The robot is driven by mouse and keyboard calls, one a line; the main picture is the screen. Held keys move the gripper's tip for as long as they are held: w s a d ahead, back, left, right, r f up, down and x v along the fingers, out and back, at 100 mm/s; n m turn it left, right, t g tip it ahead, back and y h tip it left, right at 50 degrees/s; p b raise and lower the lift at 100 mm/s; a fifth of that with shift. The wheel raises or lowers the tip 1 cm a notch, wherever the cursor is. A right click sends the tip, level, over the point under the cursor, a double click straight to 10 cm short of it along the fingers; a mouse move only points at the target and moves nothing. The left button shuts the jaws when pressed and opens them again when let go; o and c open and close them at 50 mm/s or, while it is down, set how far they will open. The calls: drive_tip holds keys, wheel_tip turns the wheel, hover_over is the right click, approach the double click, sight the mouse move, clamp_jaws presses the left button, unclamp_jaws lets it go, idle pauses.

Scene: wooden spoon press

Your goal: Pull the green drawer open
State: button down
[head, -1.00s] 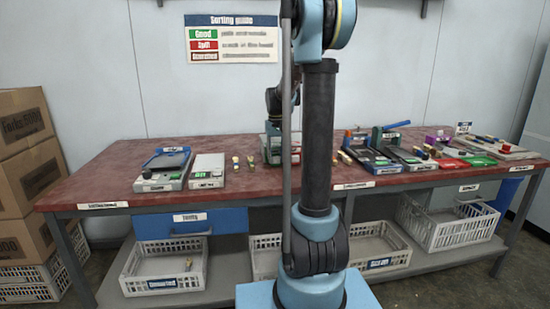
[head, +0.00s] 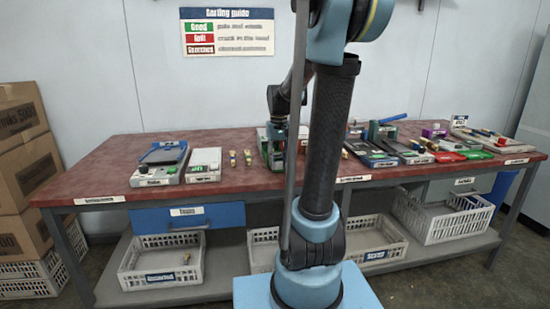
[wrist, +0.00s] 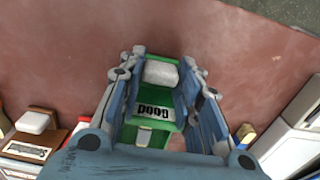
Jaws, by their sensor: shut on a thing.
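In the wrist view, my gripper (wrist: 160,100) has its blue fingers on both sides of a green item (wrist: 182,107) with a pale grey block on it and a label reading "GOOD". It is shut on this item. In the head view, my gripper (head: 277,126) is over the middle of the bench, with the green item (head: 265,150) at its tip, partly hidden by my arm. Under the bench top, a blue drawer (head: 200,219) at the left and a pale grey-green drawer (head: 440,190) at the right look shut. No clearly green drawer shows under the bench.
The red bench top (head: 110,168) holds trays and small boxes at the left (head: 160,165) and several devices at the right (head: 420,150). White crates (head: 135,270) stand on the shelf below. Cardboard boxes (head: 25,150) are stacked at the far left.

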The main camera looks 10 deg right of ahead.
drive_tip(key=shift+s, duration=1.75)
drive_tip(key=c, duration=1.2)
unclamp_jaws()
drive_tip(key=shift+o, duration=0.2)
wheel_tip(320, 180, up, 12)
drive_tip(key=shift+f, duration=0.15)
